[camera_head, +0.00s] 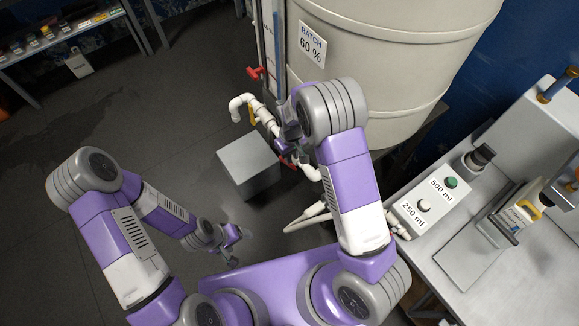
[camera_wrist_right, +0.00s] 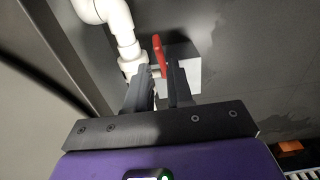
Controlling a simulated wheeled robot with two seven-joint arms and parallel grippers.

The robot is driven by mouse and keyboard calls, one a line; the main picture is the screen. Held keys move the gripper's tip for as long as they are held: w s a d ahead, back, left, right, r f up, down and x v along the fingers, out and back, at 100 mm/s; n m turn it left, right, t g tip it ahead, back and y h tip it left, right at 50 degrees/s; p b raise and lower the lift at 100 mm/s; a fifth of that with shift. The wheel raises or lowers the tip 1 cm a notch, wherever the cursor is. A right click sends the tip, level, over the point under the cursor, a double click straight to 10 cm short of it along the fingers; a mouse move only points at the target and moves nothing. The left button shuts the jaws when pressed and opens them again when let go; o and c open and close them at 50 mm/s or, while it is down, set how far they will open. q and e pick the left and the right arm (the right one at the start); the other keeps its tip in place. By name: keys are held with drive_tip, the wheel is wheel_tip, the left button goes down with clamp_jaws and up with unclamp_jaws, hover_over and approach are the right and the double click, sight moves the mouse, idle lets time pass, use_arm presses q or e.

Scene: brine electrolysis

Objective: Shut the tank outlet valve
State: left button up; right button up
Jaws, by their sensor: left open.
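The large cream tank (camera_head: 385,60) carries a "BATCH 60 %" label. White pipework (camera_head: 262,115) runs at its lower left, and it also shows in the right wrist view (camera_wrist_right: 121,25). A red valve handle (camera_wrist_right: 158,55) stands beside a white pipe fitting. My right gripper (camera_wrist_right: 158,72) is at this handle, its fingers apart on either side of it; contact is unclear. In the head view, my right gripper (camera_head: 290,135) is partly hidden by its own arm, with a red part (camera_head: 287,162) just below it. My left gripper (camera_head: 240,232) is open and empty, low over the floor.
Another red handle (camera_head: 255,72) is on the pipe higher up, and a yellow handle (camera_head: 252,113) is near the elbow. A grey block (camera_head: 248,165) stands below the pipes. A button box (camera_head: 432,204) sits on the right-hand bench.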

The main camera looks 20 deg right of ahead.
sight(291, 167)
wheel_tip(291, 167, down, 2)
drive_tip(key=shift+w+f+b, duration=0.1)
drive_tip(key=shift+w+b, duration=0.05)
drive_tip(key=shift+b, duration=0.4)
wheel_tip(291, 167, down, 7)
drive_tip(key=shift+f+b, duration=0.1)
drive_tip(key=shift+b, duration=1.15)
clamp_jaws()
